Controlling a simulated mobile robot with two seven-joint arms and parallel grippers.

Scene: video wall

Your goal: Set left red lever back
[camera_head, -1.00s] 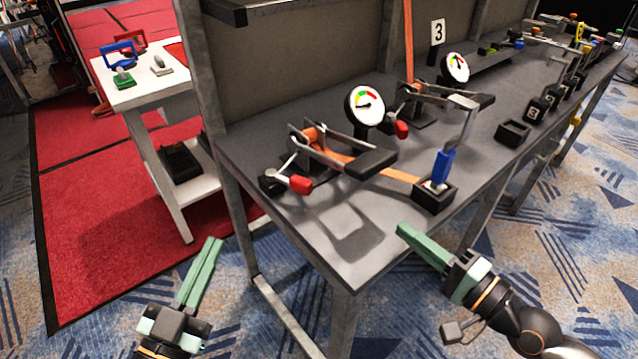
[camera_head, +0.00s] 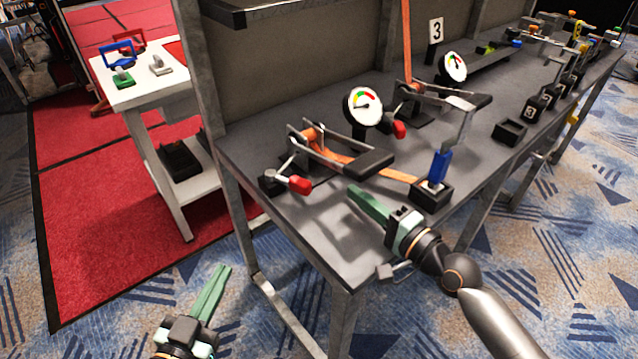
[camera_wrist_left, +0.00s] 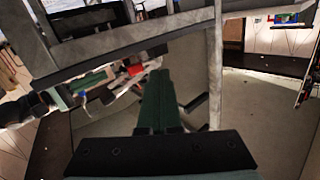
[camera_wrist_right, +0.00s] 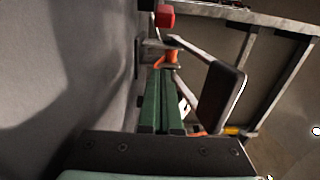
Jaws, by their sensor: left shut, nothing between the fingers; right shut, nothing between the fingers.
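The left red lever (camera_head: 299,184) is a short red knob on a metal rod, on the ratchet device at the near left end of the grey workbench. A red knob (camera_wrist_right: 165,16) shows at the top of the right wrist view, beyond my right fingertips. My right gripper (camera_head: 352,190) is shut and empty, over the bench front, right of the lever and apart from it. My left gripper (camera_head: 224,268) is shut and empty, low in front of the bench above the carpet. A second red lever (camera_head: 398,130) sits on the further ratchet device.
The bench (camera_head: 345,235) carries an orange strap, a black handle (camera_head: 370,164), a round gauge (camera_head: 364,105) and a blue-handled part (camera_head: 439,167) in a black block. A white side table (camera_head: 150,92) stands left. The bench's near corner is bare.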

